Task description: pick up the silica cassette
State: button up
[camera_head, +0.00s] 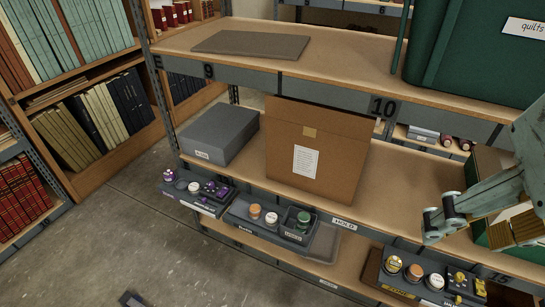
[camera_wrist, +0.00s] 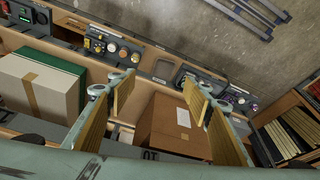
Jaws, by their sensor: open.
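My gripper (camera_head: 478,222) is at the right edge of the head view, in front of the shelving, its fingers with ribbed tan pads. In the wrist view the fingers (camera_wrist: 146,92) stand wide apart, with nothing held between them. Small items sit on dark trays along the lower shelf edge: a dark block with purple spots (camera_head: 215,189), a green-topped item in a square dark holder (camera_head: 297,222), and a dark block with yellow parts (camera_head: 460,281). Their labels are too small to read, so I cannot tell which is the silica cassette.
A brown carton (camera_head: 317,150) and a grey box (camera_head: 219,134) stand on the middle shelf. A green bin (camera_head: 475,55) and a flat grey board (camera_head: 251,44) lie above. Bookshelves (camera_head: 75,85) stand left. The floor (camera_head: 120,215) in front is mostly clear.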

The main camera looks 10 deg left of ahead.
jog(key=w+a+f+m+g+b, duration=0.1)
jog(key=w+a+m, duration=0.15)
jog(key=w, duration=0.65)
jog(key=w+a+f+m, duration=0.15)
jog(key=w+a, duration=0.25)
jog(key=w, duration=0.6)
jog(key=m+g+b, duration=0.3)
jog(key=m+b, duration=0.1)
jog(key=m, duration=0.7)
send_over(255, 207)
notch_tip(255, 207, down, 45)
jog(key=shift+s+f, duration=0.1)
jog(key=shift+f, duration=0.1)
jog(key=shift+f+b, duration=0.55)
jog(key=shift+f, duration=3.7)
